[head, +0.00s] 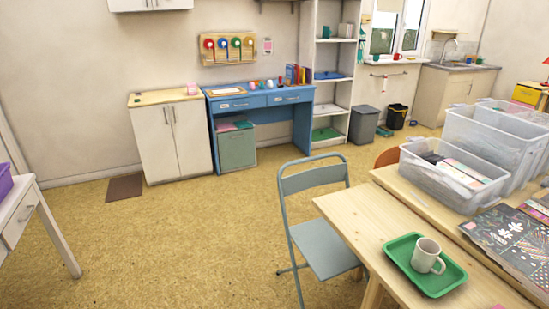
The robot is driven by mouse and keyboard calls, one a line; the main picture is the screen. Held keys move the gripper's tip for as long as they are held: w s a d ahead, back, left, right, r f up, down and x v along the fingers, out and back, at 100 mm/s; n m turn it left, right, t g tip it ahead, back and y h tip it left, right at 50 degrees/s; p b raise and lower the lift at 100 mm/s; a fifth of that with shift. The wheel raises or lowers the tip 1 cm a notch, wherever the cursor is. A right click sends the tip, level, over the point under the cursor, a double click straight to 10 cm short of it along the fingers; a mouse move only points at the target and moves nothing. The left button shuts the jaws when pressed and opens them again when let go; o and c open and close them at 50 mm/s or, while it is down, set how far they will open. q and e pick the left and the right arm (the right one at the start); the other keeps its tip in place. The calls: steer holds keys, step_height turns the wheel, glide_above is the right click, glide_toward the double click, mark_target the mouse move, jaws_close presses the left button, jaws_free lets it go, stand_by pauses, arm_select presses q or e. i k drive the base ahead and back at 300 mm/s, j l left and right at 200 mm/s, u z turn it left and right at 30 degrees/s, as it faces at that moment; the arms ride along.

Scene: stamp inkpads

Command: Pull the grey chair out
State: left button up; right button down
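The grey chair (322,244) is a blue-grey folding chair standing upright at the left side of the light wooden table (352,214). Its backrest (313,178) is at the far side of the seat. The right part of its seat is close to the table edge and partly hidden by it. Neither of my grippers shows in the head view.
The floor (180,245) left of the chair is clear. A green tray (455,280) with a white mug (425,255) is on the table, near clear plastic bins (450,192). A blue desk (262,101) and white cabinet (168,140) stand along the back wall. A white table (22,205) is at the left.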

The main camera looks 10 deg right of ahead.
mark_target(329, 245)
steer(key=i+u, duration=0.2)
steer(key=i, duration=3.6)
steer(key=i+j+z, duration=0.2)
steer(key=i, duration=0.35)
steer(key=i+z, duration=0.2)
steer(key=i, duration=0.35)
steer(key=i+j+z, duration=0.2)
steer(key=i, duration=0.3)
steer(key=j+z, duration=0.1)
steer(key=z, duration=2.35)
